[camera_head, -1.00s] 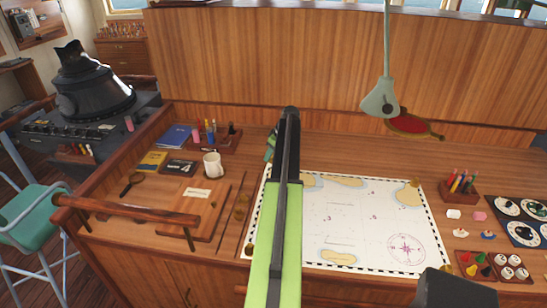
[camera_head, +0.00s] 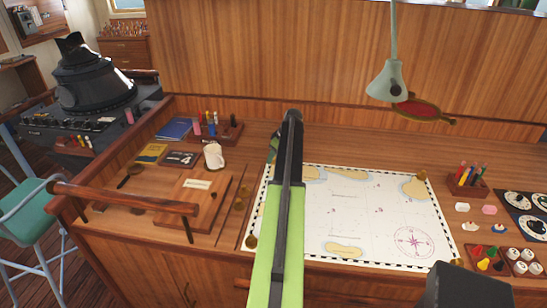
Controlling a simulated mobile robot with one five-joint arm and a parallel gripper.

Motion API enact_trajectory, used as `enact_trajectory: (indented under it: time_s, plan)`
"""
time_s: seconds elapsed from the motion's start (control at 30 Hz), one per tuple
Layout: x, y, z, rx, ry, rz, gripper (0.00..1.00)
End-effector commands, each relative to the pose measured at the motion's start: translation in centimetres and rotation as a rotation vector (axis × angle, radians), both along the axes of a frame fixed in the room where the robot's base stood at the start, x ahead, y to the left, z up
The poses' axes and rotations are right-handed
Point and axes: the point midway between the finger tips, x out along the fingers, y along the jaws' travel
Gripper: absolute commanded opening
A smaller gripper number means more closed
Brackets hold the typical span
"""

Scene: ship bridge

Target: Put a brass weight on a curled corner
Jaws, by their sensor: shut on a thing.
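A white chart (camera_head: 375,215) with a checked border lies on the wooden desk. Brass weights sit at its upper right corner (camera_head: 421,175), its lower left corner (camera_head: 251,241) and its lower right corner (camera_head: 457,262). My arm hides the upper left corner. More brass pieces (camera_head: 238,204) lie on a narrow strip left of the chart. My gripper (camera_head: 273,150) shows only as a green sliver behind my arm's far end, near the chart's upper left. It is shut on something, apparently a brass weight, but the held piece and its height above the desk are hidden.
A white mug (camera_head: 213,156), books and a wooden board (camera_head: 192,193) stand on the left. A lamp (camera_head: 388,82) hangs over the desk's back. A pencil holder (camera_head: 467,182) and trays of small pieces (camera_head: 485,258) are right of the chart.

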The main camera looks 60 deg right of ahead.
Motion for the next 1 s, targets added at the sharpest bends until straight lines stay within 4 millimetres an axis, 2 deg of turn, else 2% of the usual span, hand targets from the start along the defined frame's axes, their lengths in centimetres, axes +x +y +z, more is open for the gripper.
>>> enact_trajectory:
  time_s: [1.0]
  plan:
    - [0.07, 0.05, -0.52, 0.0, 0.0, 0.001, 0.0]
